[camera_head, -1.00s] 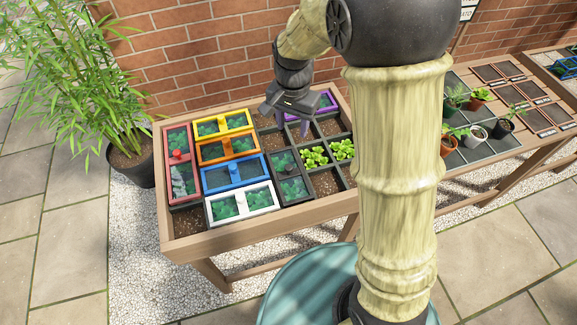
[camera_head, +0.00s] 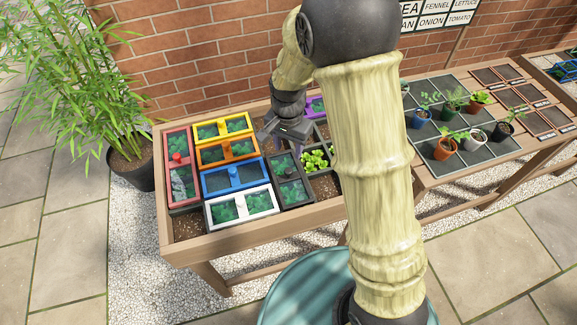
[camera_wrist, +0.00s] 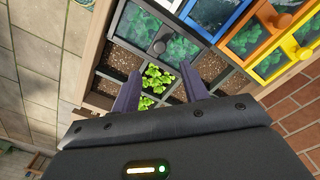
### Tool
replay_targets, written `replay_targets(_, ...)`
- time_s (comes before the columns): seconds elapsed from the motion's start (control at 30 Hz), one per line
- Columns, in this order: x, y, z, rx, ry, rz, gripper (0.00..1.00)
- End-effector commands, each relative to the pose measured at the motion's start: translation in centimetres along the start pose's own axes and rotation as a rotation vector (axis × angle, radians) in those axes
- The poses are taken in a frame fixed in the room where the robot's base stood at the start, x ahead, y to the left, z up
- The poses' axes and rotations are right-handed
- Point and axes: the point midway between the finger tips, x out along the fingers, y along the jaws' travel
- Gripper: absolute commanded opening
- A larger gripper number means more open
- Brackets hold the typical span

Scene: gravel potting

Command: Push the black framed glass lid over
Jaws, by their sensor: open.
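The black framed glass lid (camera_head: 292,190) lies in the planter, right of the blue and white framed lids. It has a dark knob, and green plants show through its glass. In the wrist view the same lid (camera_wrist: 135,27) is at the top, beyond my fingertips. My gripper (camera_head: 282,142) is open, with nothing between its fingers, above the planter near the lid's far end. In the wrist view my gripper's two fingers (camera_wrist: 160,75) point toward the lid, apart from each other. I cannot tell whether they touch its frame.
Red (camera_head: 179,168), yellow (camera_head: 222,127), orange (camera_head: 227,150), blue (camera_head: 234,178) and white (camera_head: 241,206) framed lids fill the left side. Uncovered leafy plants (camera_wrist: 157,78) and bare soil cells lie right of the black lid. A brick wall (camera_head: 200,50) stands behind.

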Motion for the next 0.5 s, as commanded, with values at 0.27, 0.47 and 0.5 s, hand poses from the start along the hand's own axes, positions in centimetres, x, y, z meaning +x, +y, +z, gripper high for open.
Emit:
replay_targets(0.27, 5.1, 0.1, 0.1, 0.002, -0.004, 0.004, 0.44)
replay_targets(0.47, 8.3, 0.1, 0.0, 0.002, -0.002, 0.002, 0.44)
replay_targets(0.5, 8.8, 0.1, 0.0, 0.001, -0.002, 0.002, 0.44)
